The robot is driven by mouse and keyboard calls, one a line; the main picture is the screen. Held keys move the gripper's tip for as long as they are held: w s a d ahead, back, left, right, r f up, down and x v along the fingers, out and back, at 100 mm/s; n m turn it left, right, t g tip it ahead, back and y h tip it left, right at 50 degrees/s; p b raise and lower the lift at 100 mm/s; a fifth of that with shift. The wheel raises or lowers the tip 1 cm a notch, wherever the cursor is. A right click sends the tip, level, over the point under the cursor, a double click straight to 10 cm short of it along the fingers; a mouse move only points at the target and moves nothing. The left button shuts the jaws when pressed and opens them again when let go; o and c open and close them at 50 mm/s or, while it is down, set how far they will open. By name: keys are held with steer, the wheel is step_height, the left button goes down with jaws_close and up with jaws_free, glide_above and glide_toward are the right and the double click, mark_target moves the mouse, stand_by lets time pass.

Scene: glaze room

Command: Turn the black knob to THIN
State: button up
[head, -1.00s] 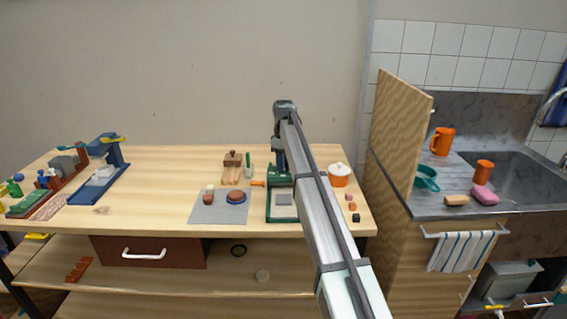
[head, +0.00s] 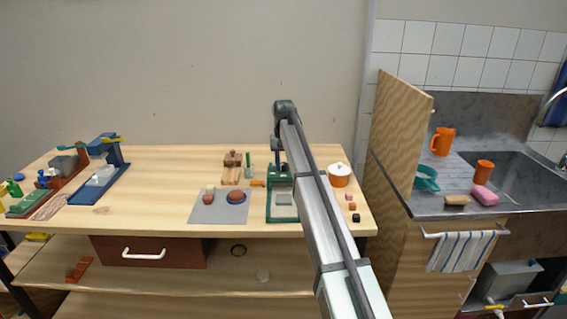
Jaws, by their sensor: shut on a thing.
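A green machine (head: 281,218) with a pale grey plate in its frame stands on the wooden workbench, right of centre. My gripper (head: 277,161) points down at the back of this machine. It is shut on a small dark thing there, which I take to be the black knob (head: 284,167). My fingers and my forearm hide much of the knob. Its pointer and the THIN mark are too small to read from here.
An orange pot with a white lid (head: 339,176) and several small blocks stand right of the machine. A grey mat (head: 219,215) with round pieces lies left. A blue machine (head: 103,170) stands far left. A tall wooden panel (head: 398,140) separates bench and sink.

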mark_target(284, 164)
steer(key=shift+m, duration=1.9)
steer(key=shift+w+r, duration=0.1)
steer(key=o, duration=1)
steer(key=shift+o, duration=0.2)
step_height(284, 164, up, 14)
steer(key=shift+f, duration=0.2)
